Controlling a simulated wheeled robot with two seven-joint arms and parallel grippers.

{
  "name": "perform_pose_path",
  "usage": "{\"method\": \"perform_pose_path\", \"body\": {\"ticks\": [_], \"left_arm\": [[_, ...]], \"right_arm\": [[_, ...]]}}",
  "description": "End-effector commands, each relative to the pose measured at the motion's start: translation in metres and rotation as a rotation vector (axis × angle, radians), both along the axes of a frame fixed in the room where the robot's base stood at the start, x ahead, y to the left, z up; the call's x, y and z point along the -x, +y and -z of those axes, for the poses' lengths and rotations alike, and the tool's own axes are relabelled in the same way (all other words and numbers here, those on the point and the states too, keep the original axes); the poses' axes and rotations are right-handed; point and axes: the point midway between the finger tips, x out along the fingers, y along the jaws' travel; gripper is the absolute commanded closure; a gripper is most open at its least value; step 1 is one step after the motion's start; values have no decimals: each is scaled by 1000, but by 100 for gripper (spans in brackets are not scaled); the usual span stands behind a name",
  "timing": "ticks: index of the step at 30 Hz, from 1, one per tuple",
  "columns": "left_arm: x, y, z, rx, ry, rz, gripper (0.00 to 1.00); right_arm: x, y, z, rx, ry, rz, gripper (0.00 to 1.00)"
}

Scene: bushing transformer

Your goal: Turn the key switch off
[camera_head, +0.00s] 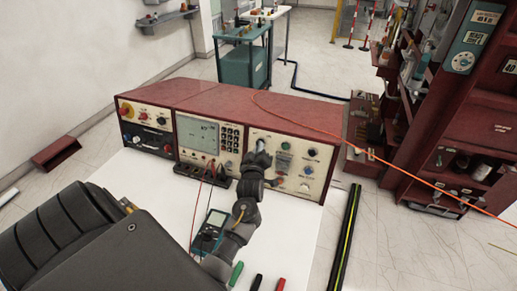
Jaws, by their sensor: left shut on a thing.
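A red-cased test console (230,101) with a cream front stands on the white table. Its right panel (306,160) carries several knobs and buttons. My left gripper (260,146) is at the left part of this panel, shut on a small part there that I take to be the key switch. The gripper covers most of that part, so its angle cannot be made out. My right gripper is not in view.
A teal multimeter (209,231) lies on the white table (291,240) beside my left arm, with red and dark leads running to the console. Screwdriver handles (256,282) lie at the front edge. An orange cable (372,157) crosses to the right. A red cabinet (466,112) stands right.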

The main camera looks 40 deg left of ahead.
Motion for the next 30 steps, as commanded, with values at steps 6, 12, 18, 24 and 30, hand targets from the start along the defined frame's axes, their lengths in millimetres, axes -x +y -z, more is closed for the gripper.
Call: {"method": "perform_pose_path", "body": {"ticks": [6,12,18,24,30], "left_arm": [[0,0,-1,36,-13,-10,100],[0,0,-1,44,-16,-12,100],[0,0,-1,44,-17,-12,100],[0,0,-1,43,-16,-12,73],[0,0,-1,42,-16,-12,72]], "right_arm": [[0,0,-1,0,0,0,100],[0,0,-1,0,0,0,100],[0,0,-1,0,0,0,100],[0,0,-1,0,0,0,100],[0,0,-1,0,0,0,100]]}}
